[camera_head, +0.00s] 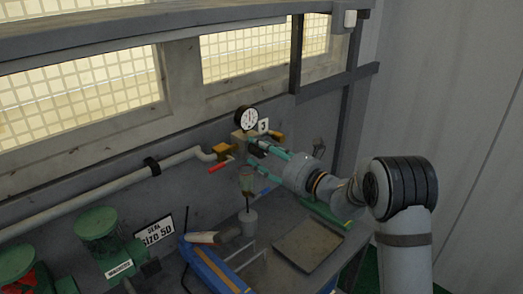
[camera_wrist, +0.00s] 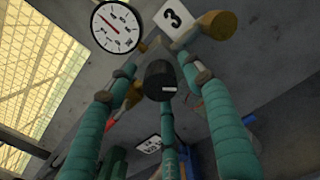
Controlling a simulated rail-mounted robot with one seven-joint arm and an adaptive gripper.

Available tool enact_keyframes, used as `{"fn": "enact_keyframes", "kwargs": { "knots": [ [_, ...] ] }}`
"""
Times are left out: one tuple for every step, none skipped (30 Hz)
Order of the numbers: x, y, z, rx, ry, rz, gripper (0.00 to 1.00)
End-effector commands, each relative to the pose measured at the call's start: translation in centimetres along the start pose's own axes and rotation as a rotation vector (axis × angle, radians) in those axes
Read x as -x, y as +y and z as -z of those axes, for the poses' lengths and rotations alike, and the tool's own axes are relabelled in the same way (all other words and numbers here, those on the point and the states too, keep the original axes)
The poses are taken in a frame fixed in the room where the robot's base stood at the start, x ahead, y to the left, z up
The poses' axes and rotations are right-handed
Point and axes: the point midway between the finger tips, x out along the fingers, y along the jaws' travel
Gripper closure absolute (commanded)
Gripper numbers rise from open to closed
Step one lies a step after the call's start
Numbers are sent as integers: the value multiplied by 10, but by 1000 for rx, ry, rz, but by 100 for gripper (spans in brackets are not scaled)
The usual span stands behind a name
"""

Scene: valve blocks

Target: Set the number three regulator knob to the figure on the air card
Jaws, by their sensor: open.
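The black regulator knob (camera_wrist: 160,79) hangs below the regulator body in the wrist view, with a small white mark on its lower rim. A white plate (camera_wrist: 174,20) marked 3 sits above it; this plate also shows in the head view (camera_head: 263,126). A round white gauge (camera_wrist: 118,27) is at the plate's left, its figures too small to read surely. My gripper (camera_wrist: 158,68) is open, its teal fingers on either side of the knob in the picture; I cannot tell whether they touch it. In the head view my gripper (camera_head: 254,152) reaches the regulator. I cannot identify the air card.
A grey pipe (camera_head: 110,190) with a red lever (camera_head: 221,164) runs left of the regulator. Below are a sign (camera_head: 154,232) reading size 50, green machines (camera_head: 97,223), a blue item (camera_head: 212,268) and a grey tray (camera_head: 308,247). A brass fitting (camera_wrist: 217,24) is right of the plate.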

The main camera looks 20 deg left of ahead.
Motion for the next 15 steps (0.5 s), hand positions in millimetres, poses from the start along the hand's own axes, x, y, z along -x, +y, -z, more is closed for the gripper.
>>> {"fn": "enact_keyframes", "kwargs": {
  "knots": [
    [0,0,0,0,0,0,49],
    [0,0,0,0,0,0,49],
    [0,0,0,0,0,0,51],
    [0,0,0,0,0,0,53],
    [0,0,0,0,0,0,55],
    [0,0,0,0,0,0,57],
    [0,0,0,0,0,0,59],
    [0,0,0,0,0,0,61],
    [0,0,0,0,0,0,63],
    [0,0,0,-1,0,0,65],
    [0,0,0,-1,0,0,66],
    [0,0,0,-1,0,0,69],
    [0,0,0,-1,0,0,71],
    [0,0,0,-1,0,0,72],
    [0,0,0,-1,0,0,75]
  ]
}}
